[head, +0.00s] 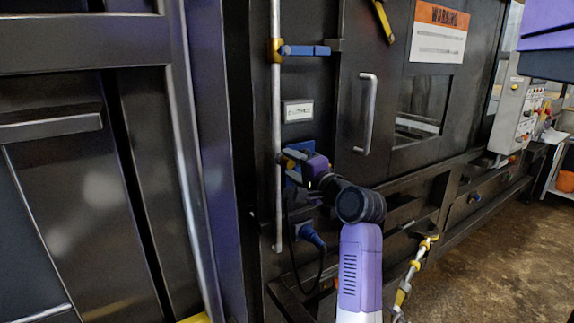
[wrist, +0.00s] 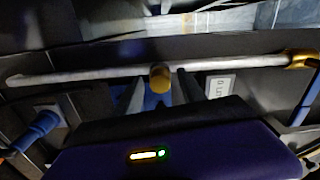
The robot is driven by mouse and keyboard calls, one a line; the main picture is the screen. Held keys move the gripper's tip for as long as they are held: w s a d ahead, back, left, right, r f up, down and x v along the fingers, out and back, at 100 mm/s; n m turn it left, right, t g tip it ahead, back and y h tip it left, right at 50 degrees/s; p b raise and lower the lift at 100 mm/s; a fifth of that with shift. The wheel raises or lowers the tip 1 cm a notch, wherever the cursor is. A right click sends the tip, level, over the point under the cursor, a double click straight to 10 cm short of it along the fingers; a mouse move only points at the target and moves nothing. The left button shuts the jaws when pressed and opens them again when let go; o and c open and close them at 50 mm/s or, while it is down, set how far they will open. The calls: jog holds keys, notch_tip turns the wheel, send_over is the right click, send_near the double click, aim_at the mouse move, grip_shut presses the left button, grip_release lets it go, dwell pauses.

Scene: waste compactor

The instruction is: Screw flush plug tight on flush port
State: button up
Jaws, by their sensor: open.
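My gripper (wrist: 160,87) is open, with one grey finger on each side of the yellow piece. I cannot tell whether the fingers touch it. In the head view my gripper (head: 288,160) is at the pipe, below a small white label plate (head: 298,111), and mostly hides the plug. The flush port and its threads cannot be made out, nor how far the plug is seated.
The silver pipe (head: 276,90) runs vertically in the head view. Above my gripper are a yellow clamp (head: 276,50) and a blue lever (head: 305,50). A blue connector with a black cable (head: 312,237) is below. A door handle (head: 367,113) stands out to the right.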

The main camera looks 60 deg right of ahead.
jog(key=n+b, duration=0.1)
jog(key=n, duration=0.4)
jog(key=n+b, duration=0.1)
jog(key=n, duration=0.1)
jog(key=shift+f+n, duration=0.1)
jog(key=shift+n, duration=0.3)
jog(key=n, duration=0.2)
jog(key=shift+n, duration=0.3)
grip_shut()
jog(key=c, duration=0.7)
grip_release()
grip_shut()
jog(key=shift+r+m+p, duration=0.25)
jog(key=shift+m+p, duration=0.2)
jog(key=shift+m, duration=0.25)
jog(key=m+p, duration=0.1)
jog(key=m, duration=0.1)
jog(key=shift+m+p, duration=0.3)
jog(key=shift+p, duration=0.1)
jog(key=shift+f+m, duration=0.15)
jog(key=shift+m, duration=0.55)
